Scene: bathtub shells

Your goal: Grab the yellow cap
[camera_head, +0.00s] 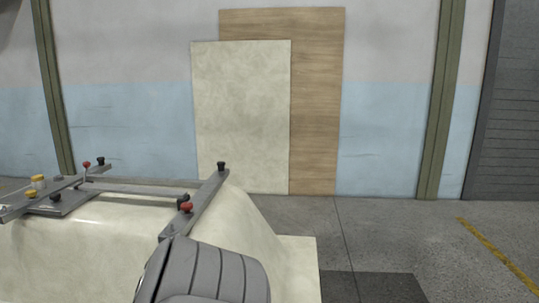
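The yellow cap (38,181) is small and stands on the metal frame (120,186) at the far left of the head view. A lower, darker yellow knob sits close to it on the same frame. Neither of my grippers shows in the head view, so I cannot see whether they are open or shut.
The frame lies on a cream bathtub shell (90,245) and carries red knobs (186,207) and black knobs (221,165). A grey ribbed part covers the shell's lower right. Two boards lean on the back wall. The floor (400,235) at right is clear.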

